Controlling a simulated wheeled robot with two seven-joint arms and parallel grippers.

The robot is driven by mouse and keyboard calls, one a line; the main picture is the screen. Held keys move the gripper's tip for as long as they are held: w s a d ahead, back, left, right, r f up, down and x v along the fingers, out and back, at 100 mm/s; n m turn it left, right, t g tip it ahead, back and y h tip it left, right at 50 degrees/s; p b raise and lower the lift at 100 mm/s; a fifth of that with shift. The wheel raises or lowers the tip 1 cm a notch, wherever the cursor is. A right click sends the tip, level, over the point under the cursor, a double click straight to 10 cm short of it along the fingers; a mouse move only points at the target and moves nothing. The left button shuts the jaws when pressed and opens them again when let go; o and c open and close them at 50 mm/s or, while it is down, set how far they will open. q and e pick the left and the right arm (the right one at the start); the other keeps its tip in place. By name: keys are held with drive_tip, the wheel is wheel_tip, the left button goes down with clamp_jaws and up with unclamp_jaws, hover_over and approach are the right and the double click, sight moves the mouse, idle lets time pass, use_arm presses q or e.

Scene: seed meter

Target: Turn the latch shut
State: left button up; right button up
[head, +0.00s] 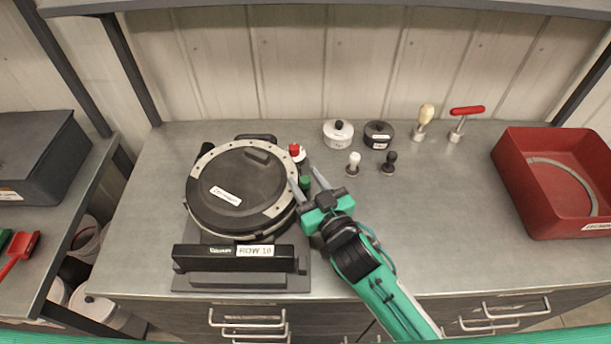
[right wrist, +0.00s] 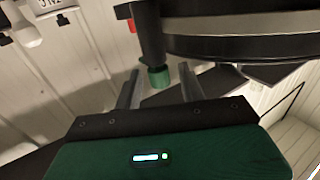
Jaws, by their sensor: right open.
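The seed meter (head: 240,190) is a round dark housing with a pale rim and a lid, on a dark base marked "ROW 10". At its right side is a latch with a green knob (head: 305,182); the knob also shows in the right wrist view (right wrist: 160,77), at the end of a dark post. A red-topped part (head: 296,150) sits just behind it at the meter's edge. My right gripper (head: 304,175) is open, with its fingers on either side of the green knob. I cannot tell whether either finger touches it. My left gripper is not in view.
Behind the gripper stand a white round pot (head: 338,134), a dark pot (head: 378,135), small knobbed tools and a red-handled tool (head: 467,111). A red bin (head: 552,210) is at the right. The bench between the gripper and the bin is clear.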

drive_tip(key=shift+w+a, duration=0.15)
drive_tip(key=shift+w, duration=0.15)
clamp_jaws()
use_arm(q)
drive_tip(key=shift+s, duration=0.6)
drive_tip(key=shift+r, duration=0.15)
